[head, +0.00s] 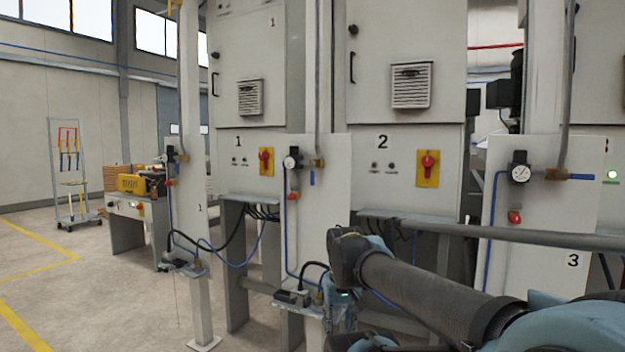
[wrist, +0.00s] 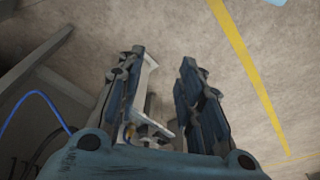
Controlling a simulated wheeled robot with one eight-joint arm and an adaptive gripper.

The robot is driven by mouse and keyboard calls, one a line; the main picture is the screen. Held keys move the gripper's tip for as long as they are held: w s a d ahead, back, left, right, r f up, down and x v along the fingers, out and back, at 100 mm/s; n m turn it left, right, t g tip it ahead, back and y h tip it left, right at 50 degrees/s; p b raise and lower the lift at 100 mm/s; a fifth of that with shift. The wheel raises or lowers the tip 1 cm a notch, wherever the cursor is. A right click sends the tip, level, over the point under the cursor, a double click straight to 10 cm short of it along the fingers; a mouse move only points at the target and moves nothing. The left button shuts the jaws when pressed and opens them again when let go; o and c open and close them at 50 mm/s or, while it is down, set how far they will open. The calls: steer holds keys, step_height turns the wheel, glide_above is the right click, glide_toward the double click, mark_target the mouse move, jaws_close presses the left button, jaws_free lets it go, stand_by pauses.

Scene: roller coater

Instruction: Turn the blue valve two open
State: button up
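The middle narrow panel (head: 318,205) stands in front of the cabinet marked 2. On its upper right is a brass valve body (head: 316,162) with a small blue handle (head: 312,177) pointing down below it. My arm crosses in front of the panel's lower right part. My gripper is at the arm's end, low and mostly hidden in the head view, below the blue handle and apart from it. In the wrist view my gripper (wrist: 162,62) is open with its two fingers apart. A pale, unclear piece shows between them; the blue handle does not show there.
A gauge (head: 292,162) and a red knob (head: 293,196) sit on the same panel. Panel 3 (head: 547,235) stands right, with its own valve and sideways blue handle (head: 582,177). Open floor (head: 80,290) lies left.

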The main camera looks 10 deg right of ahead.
steer(key=w+r+m, duration=0.1)
steer(key=w+r, duration=0.6)
steer(key=r, duration=0.3)
steer(key=w+r+m+h, duration=0.1)
steer(key=w+r+m, duration=0.1)
steer(key=w+r, duration=0.65)
steer(key=w+r+m, duration=0.1)
steer(key=w+r, duration=0.5)
steer(key=r, duration=0.6)
steer(key=m+t+h, duration=0.1)
steer(key=m, duration=0.2)
glide_toward(311, 172)
steer(key=x, duration=1.1)
steer(key=shift+d+f, duration=0.15)
steer(key=shift+f, duration=0.15)
jaws_close()
